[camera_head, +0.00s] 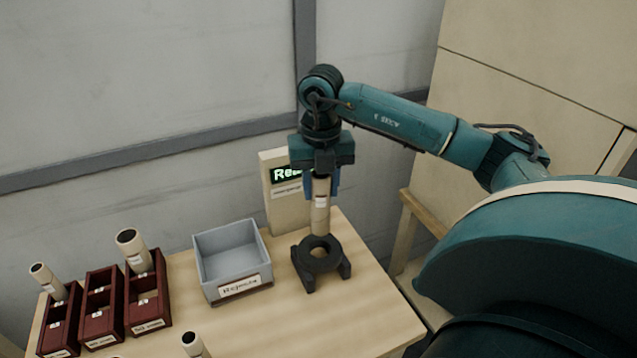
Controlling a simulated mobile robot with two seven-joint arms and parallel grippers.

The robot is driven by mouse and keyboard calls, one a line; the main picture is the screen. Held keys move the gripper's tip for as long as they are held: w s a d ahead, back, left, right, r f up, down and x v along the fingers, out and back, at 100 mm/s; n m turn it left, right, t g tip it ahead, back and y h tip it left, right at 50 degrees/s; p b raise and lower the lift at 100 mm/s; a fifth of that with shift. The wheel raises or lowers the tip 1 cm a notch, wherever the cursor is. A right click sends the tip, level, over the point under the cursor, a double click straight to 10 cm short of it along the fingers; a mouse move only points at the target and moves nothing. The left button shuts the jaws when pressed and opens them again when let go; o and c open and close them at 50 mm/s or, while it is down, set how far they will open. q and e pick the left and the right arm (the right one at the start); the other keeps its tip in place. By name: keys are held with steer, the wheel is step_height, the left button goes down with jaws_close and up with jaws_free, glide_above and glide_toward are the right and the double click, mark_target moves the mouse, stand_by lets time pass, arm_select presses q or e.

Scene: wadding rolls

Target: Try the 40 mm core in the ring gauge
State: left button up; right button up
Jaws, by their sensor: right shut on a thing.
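My right gripper (322,186) comes down from above and is shut on a tan cardboard core (320,218) with a pale label, held upright. The core's lower end is at the hole of the black ring gauge (318,262), just above it or at its mouth; I cannot tell which. The gauge is a dark ring on feet, standing on the table. My left gripper is not in view.
A grey bin labelled Rejects (232,262) stands left of the gauge. A display panel (280,190) stands behind, partly hidden by my right gripper. Three dark red boxes (102,312) sit at left; tan cores (133,250) stand in two. Another core (193,345) is at the front edge.

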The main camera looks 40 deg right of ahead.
mark_target(320, 223)
steer(key=shift+f+b, duration=0.5)
steer(key=shift+f, duration=0.3)
step_height(320, 223, down, 3)
steer(key=shift+r+b, duration=0.15)
steer(key=shift+b, duration=0.85)
steer(key=shift+f+b, duration=0.3)
steer(key=shift+f, duration=0.1)
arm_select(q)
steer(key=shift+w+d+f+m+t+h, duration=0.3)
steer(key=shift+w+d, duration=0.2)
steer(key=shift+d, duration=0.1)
